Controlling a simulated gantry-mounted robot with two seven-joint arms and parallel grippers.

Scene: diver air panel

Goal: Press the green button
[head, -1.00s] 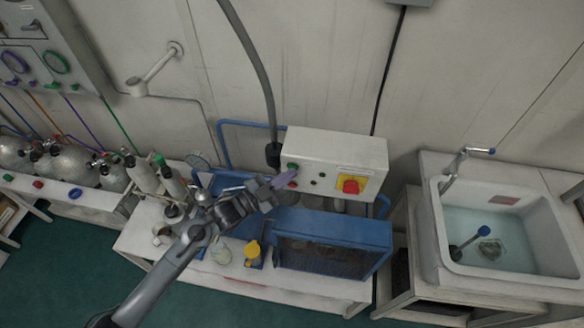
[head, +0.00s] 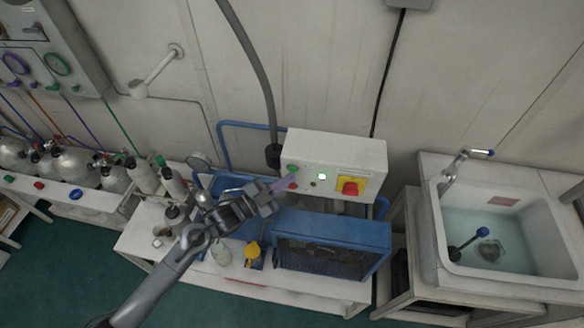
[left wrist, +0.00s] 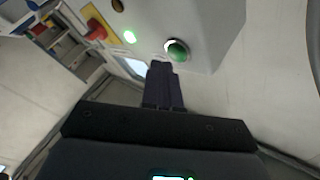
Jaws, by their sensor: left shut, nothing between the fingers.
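The green button (head: 291,168) is at the left of the front face of a white control box (head: 340,149). It also shows in the left wrist view (left wrist: 178,51), just beyond the fingertips. My left gripper (head: 290,181) is shut and empty, its purplish fingers pointing at the box just below the button. In the left wrist view its dark fingertips (left wrist: 162,66) are close below the button; I cannot tell whether they touch the box. A small green lamp (head: 321,176) right of the button is lit brightly. My right gripper is not in view.
A red rotary switch (head: 351,187) on a yellow plate is at the box's right. A blue machine (head: 335,240) stands below the box. A grey hose (head: 253,60) enters beside the box. A sink (head: 495,235) is at the right, gas cylinders (head: 75,167) at the left.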

